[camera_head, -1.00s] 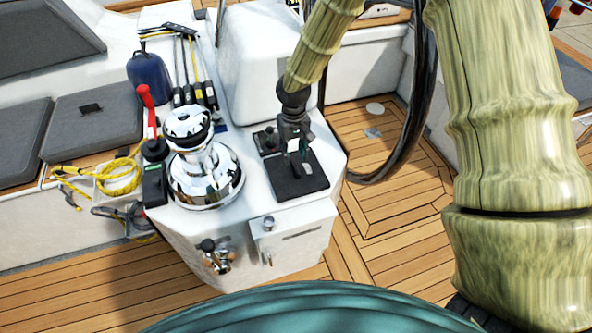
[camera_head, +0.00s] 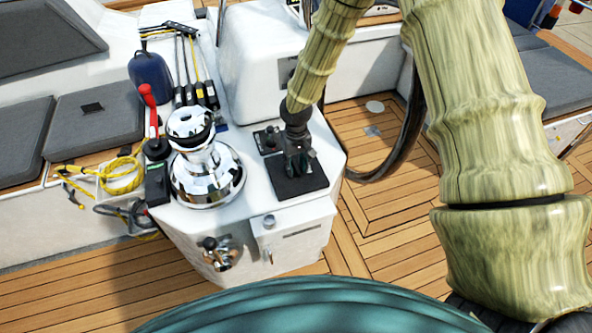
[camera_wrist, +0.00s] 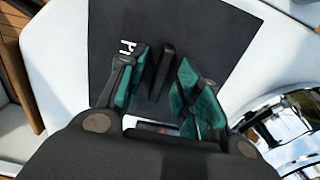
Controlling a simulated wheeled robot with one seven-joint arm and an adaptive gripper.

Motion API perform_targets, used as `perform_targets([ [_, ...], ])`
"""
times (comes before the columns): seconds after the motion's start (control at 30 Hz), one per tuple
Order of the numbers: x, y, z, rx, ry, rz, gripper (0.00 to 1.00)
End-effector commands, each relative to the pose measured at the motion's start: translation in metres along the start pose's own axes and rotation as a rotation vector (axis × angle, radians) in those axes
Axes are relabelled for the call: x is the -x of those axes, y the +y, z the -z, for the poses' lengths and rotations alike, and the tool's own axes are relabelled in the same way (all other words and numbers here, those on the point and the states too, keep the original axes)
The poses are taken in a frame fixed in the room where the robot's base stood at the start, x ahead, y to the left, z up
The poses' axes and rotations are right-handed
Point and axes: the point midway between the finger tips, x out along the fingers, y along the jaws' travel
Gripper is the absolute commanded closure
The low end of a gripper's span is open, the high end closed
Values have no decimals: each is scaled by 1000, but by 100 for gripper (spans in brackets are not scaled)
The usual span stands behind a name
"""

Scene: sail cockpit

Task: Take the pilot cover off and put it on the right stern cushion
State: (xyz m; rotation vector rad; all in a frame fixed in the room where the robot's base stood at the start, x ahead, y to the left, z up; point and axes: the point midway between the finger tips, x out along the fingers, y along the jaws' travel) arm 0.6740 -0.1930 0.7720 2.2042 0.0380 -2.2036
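The pilot cover (camera_head: 297,187) is a flat black panel on the right part of the white console top. In the wrist view the cover (camera_wrist: 215,38) shows pale letters, partly hidden by a finger, and a raised black tab between my fingers. My gripper (camera_head: 300,165) is pointing down over the cover. In the wrist view my gripper (camera_wrist: 165,60) is open, with green pads on either side of the tab and gaps visible; contact is not clear. Grey cushions lie at left (camera_head: 95,122) and right (camera_head: 560,80); I cannot tell which is the right stern cushion.
A chrome winch (camera_head: 208,175) stands just left of the cover, with a red-handled lever (camera_head: 148,96) beyond it. A small control (camera_head: 268,138) sits behind the cover's left side. A dark steering wheel rim (camera_head: 410,135) is to the right. Teak floor surrounds the console.

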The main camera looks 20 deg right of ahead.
Motion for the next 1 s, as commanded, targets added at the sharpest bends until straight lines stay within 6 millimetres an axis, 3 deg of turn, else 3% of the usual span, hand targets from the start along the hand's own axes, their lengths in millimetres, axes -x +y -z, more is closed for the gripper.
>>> perform_targets([
  [0.03,0,0,0,0,0,0,80],
  [0.13,0,0,0,0,0,0,98],
  [0.17,0,0,0,0,0,0,100],
  [0.67,5,0,1,-1,1,1,100],
  [1.0,36,0,0,0,2,1,100],
])
